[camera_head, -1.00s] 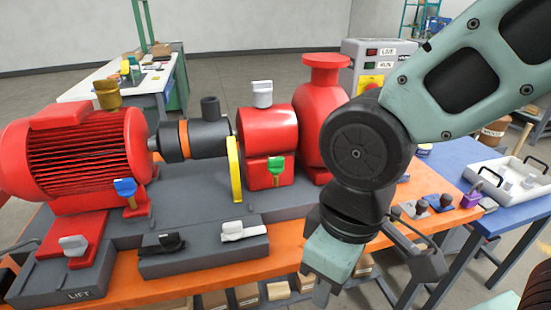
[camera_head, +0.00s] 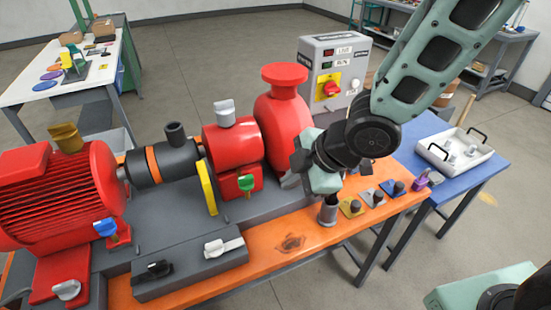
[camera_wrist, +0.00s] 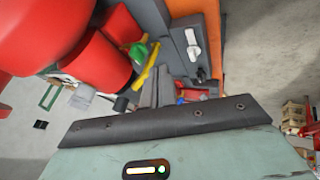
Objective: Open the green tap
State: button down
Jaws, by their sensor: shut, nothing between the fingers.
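The green tap (camera_head: 246,183) sits on the front of the red block below the red bearing housing (camera_head: 232,145). It also shows in the wrist view (camera_wrist: 140,52), just beyond my fingers and a little to the left. My gripper (camera_head: 298,162) is right of the tap, in front of the red pump casing (camera_head: 283,120), and apart from the tap. In the wrist view its fingers (camera_wrist: 158,82) are together with nothing between them. Whether the tap has turned at all cannot be told.
A yellow guard (camera_head: 206,187) stands just left of the green tap. A blue tap (camera_head: 105,228) is by the red motor (camera_head: 65,190). A grey block with black and white levers (camera_head: 190,268) lies in front. Small knobs on plates (camera_head: 373,197) line the orange bench (camera_head: 290,242).

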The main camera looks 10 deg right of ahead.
jog(key=shift+w+d+r+n, duration=0.1)
jog(key=shift+w+r+n, duration=0.15)
jog(key=shift+n, duration=0.05)
send_near(251, 186)
notch_tip(251, 186, down, 4)
jog(key=s+a, duration=0.1)
jog(key=s, duration=0.1)
jog(key=shift+w+a+f+p, duration=0.15)
jog(key=shift+w+a+p, duration=0.1)
jog(key=shift+w+p, duration=0.4)
jog(key=shift+w+a+f+p, duration=0.15)
jog(key=shift+w+a+p, duration=0.15)
jog(key=shift+w+p, duration=0.3)
jog(key=shift+w+a+f+p, duration=0.1)
jog(key=shift+w+a+p, duration=0.15)
jog(key=shift+w+p, duration=0.4)
